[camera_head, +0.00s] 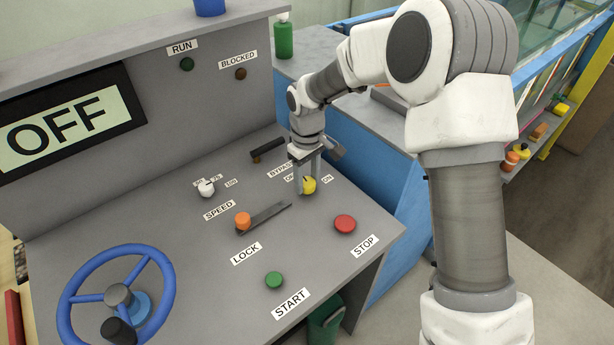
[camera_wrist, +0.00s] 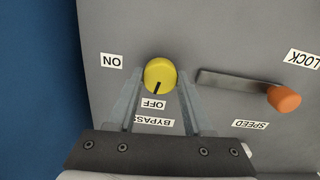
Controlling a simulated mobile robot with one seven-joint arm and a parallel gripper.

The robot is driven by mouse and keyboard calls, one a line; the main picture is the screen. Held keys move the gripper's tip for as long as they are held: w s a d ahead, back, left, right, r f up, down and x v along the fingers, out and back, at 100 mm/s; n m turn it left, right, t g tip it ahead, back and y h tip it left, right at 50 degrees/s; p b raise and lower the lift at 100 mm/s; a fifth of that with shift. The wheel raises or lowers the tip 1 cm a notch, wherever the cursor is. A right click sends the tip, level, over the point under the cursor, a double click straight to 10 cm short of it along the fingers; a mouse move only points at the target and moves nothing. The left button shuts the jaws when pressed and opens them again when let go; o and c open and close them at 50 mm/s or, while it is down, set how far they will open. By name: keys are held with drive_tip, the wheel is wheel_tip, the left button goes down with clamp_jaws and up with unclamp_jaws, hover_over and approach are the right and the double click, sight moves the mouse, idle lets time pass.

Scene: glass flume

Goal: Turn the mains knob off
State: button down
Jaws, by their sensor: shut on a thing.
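The yellow round knob (camera_head: 309,187) sits on the sloped grey panel, between an ON label (camera_head: 327,179) and a mostly hidden OFF label. In the wrist view the knob (camera_wrist: 160,70) shows a black pointer line aimed at the OFF label (camera_wrist: 153,104); the ON label lies to its left. No label reading mains is visible. My gripper (camera_head: 307,179) reaches down to the panel with its fingers on either side of the knob. It is shut on the knob, as the wrist view also shows (camera_wrist: 161,82).
A display (camera_head: 70,125) reads OFF. An orange-knobbed lock lever (camera_head: 264,217), red STOP button (camera_head: 345,223), green START button (camera_head: 274,280), white SPEED knob (camera_head: 206,188) and black bypass lever (camera_head: 267,149) surround the knob. A blue handwheel (camera_head: 70,310) stands at lower left.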

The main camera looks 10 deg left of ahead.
sight(307, 182)
drive_tip(key=shift+n, duration=1)
drive_tip(key=shift+c, duration=1.5)
unclamp_jaws()
wheel_tip(307, 182, up, 18)
drive_tip(key=p, duration=0.1)
drive_tip(key=shift+f+p, duration=0.25)
drive_tip(key=shift+p, duration=0.15)
